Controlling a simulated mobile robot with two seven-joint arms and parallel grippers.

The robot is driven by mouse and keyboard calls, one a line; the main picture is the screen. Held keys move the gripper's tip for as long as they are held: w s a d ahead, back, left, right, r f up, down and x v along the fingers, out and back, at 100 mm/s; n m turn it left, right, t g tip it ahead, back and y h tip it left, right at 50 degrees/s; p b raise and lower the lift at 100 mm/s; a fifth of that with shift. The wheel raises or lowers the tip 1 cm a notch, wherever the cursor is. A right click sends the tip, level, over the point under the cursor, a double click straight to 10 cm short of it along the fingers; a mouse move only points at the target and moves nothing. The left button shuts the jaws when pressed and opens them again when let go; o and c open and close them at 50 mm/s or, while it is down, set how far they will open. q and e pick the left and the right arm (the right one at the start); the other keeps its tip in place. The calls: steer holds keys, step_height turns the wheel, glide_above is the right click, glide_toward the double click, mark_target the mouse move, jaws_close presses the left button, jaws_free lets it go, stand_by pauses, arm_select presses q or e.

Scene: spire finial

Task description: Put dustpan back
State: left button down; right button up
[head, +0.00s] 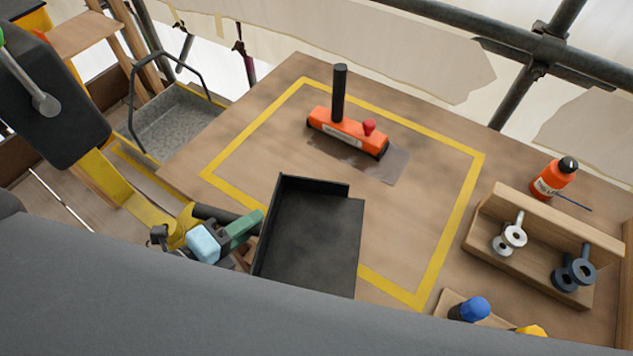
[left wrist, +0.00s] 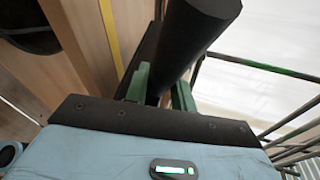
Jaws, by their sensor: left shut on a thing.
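The black dustpan (head: 312,240) is over the near left part of the wooden table, across the yellow outlined square. Its open pan faces up and its raised wall is at the left and back. My left gripper (head: 250,226) is at its left side, shut on its dark round handle. In the left wrist view the thick black handle (left wrist: 192,40) stands between the green fingers of the gripper (left wrist: 162,90). Whether the pan touches the table, I cannot tell. My right gripper is not in view.
An orange tool (head: 345,133) with an upright black handle stands on a grey patch inside the yellow outline (head: 455,225). A wooden holder (head: 520,251) with metal fittings and an orange bottle (head: 554,178) are at the right. A grey metal tray (head: 175,122) is beyond the table's left edge.

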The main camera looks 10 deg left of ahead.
arm_select(q)
steer(key=shift+w+a, duration=0.1)
steer(key=shift+w, duration=0.2)
steer(key=w, duration=0.5)
steer(key=w+a+f, duration=0.1)
steer(key=w, duration=0.3)
steer(key=w+a, duration=0.1)
steer(key=w, duration=0.4)
steer(key=shift+w+a+f+p, duration=0.15)
steer(key=shift+w+p, duration=0.15)
steer(key=shift+p, duration=0.05)
steer(key=f, duration=0.3)
steer(key=shift+w, duration=0.3)
steer(key=shift+f, duration=0.3)
steer(key=shift+a+f, duration=0.1)
steer(key=shift+f, duration=0.1)
steer(key=c, duration=1.2)
jaws_free()
steer(key=shift+o, duration=0.2)
